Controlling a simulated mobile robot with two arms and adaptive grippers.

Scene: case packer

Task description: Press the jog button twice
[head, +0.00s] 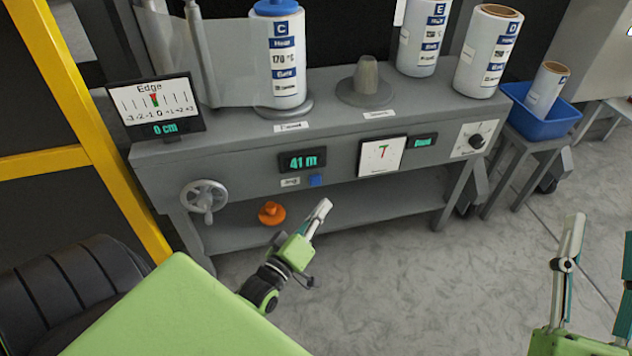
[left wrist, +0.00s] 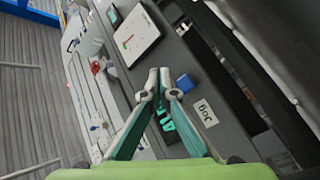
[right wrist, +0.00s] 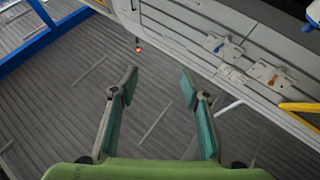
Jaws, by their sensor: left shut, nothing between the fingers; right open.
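In the left wrist view the blue button (left wrist: 185,83) shows beside the "Jog" label (left wrist: 205,113). My left gripper (head: 323,209) is shut and empty, below the button in the head view. In the left wrist view its fingertips (left wrist: 159,80) are close to the left of the button; I cannot tell whether they touch. My right gripper (right wrist: 161,82) is open and empty over the floor, away from the machine.
The machine's front (head: 240,168) also carries a handwheel (head: 205,197), a gauge (head: 382,155) and a dial (head: 476,141). Labelled rolls (head: 287,60) stand on top. An orange object (head: 271,213) sits on the lower shelf. A blue bin (head: 541,123) stands at the right.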

